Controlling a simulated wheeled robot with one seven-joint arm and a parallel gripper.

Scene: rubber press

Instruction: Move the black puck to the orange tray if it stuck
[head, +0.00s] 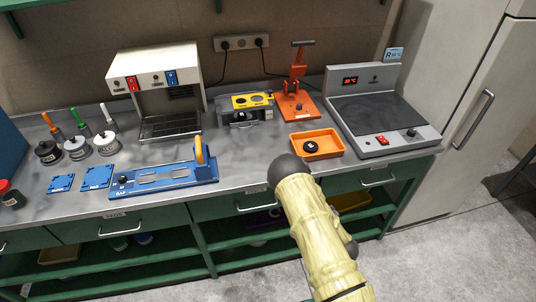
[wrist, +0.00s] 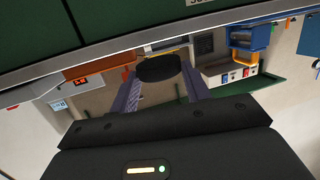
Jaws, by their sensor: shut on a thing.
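The picture there is upside down; an orange shape, likely the tray (wrist: 98,64), is left of the puck. In the head view my arm's dark rounded part is in front of the counter edge, and the gripper and held puck are hidden.
An orange lever press (head: 297,105) stands behind the tray, a hotplate (head: 375,112) to its right. A yellow-topped mould unit (head: 250,107), white machine (head: 157,85) and blue fixture (head: 165,180) stand to the left. The counter (head: 245,160) is clear between fixture and tray.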

